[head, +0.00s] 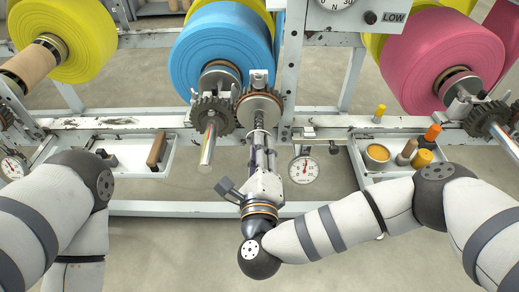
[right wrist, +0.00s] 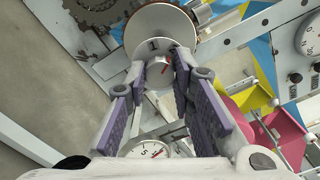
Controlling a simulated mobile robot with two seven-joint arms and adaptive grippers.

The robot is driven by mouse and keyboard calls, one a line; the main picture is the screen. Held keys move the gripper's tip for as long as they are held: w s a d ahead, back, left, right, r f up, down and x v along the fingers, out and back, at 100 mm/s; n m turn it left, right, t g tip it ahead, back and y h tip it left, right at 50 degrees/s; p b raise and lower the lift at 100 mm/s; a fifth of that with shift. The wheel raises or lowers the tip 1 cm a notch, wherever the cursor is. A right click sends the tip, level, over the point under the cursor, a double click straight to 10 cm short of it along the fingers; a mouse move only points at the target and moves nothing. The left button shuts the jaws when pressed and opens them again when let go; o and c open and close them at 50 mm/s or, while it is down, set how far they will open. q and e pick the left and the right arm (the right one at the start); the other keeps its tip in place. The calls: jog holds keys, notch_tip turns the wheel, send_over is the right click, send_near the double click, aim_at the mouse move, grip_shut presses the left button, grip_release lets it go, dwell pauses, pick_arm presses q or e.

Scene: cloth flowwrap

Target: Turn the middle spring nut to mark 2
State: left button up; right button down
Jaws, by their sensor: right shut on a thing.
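The middle spring nut (right wrist: 158,74) is a small grey knob with a red mark, at the centre of a pale round disc (right wrist: 165,22) that bears a numeral that looks like 1. My right gripper (right wrist: 160,68) is shut on the nut, one finger on each side, and the fingers hide part of it. In the head view my right gripper (head: 259,136) reaches up to the disc (head: 260,106) below the blue roll (head: 222,52); the nut itself is mostly hidden there. My left arm shows at the left, but its gripper is out of view.
A toothed gear (head: 211,114) and a shiny roller (head: 208,148) sit just left of my right gripper. A round gauge (head: 304,169) hangs close on its right. Trays with loose items stand at left (head: 128,170) and right (head: 376,176). A pink roll (head: 430,60) is at right.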

jog(key=shift+m, duration=0.4)
jog(key=c, duration=1.4)
grip_release()
jog(key=s, duration=1.2)
